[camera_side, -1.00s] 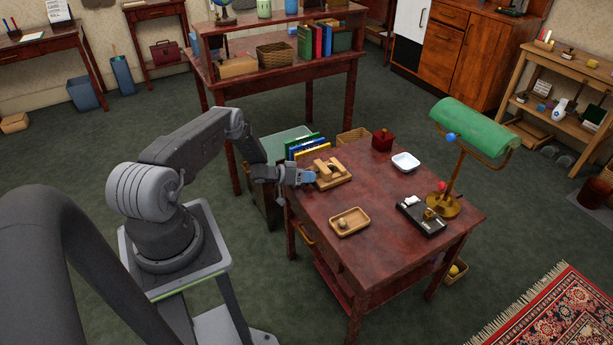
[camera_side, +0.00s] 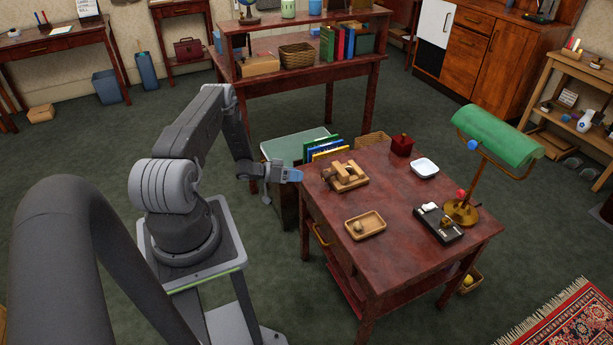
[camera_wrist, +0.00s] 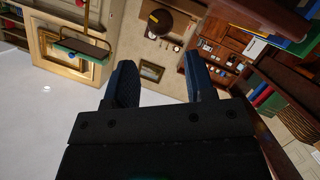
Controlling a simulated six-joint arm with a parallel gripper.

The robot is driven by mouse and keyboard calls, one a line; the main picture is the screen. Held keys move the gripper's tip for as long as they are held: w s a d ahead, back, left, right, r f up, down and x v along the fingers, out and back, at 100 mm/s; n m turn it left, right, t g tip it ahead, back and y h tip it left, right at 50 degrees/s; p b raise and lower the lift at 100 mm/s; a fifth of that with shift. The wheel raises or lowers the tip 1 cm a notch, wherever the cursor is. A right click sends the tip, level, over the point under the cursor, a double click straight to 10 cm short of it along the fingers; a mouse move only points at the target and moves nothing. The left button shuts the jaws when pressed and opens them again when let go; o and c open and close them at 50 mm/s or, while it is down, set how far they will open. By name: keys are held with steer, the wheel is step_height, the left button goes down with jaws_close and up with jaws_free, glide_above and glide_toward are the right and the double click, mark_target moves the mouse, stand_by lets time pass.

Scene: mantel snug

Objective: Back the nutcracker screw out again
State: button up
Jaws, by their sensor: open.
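The nutcracker does not show in that view.
A wooden tray (camera_side: 378,233) holding a small round nut lies in front of the nutcracker. A white dish (camera_side: 425,166), a dark red box (camera_side: 402,146), a black tray (camera_side: 431,216) and a green lamp (camera_side: 498,135) stand farther right. Books (camera_side: 328,149) stand behind my gripper.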

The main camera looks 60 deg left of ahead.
mark_target(322, 176)
steer(key=shift+s+a+r, duration=0.1)
steer(key=shift+s+r, duration=0.05)
steer(key=shift+s, duration=0.25)
steer(key=shift+o, duration=0.3)
steer(key=shift+o, duration=1.1)
steer(key=shift+d+r+m, duration=0.15)
steer(key=shift+d+m, duration=0.05)
steer(key=shift+m, duration=0.1)
steer(key=w+f+m+y, duration=0.1)
steer(key=w, duration=0.2)
steer(key=w+d+f+m+y, duration=0.1)
steer(key=w+m, duration=0.1)
steer(key=w, duration=0.2)
steer(key=w+d+f+m+y, duration=0.1)
steer(key=w, duration=0.3)
steer(key=shift+w+f+g, duration=0.15)
steer(key=shift+f+g, duration=0.1)
steer(key=shift+g, duration=0.05)
steer(key=shift+c, duration=0.5)
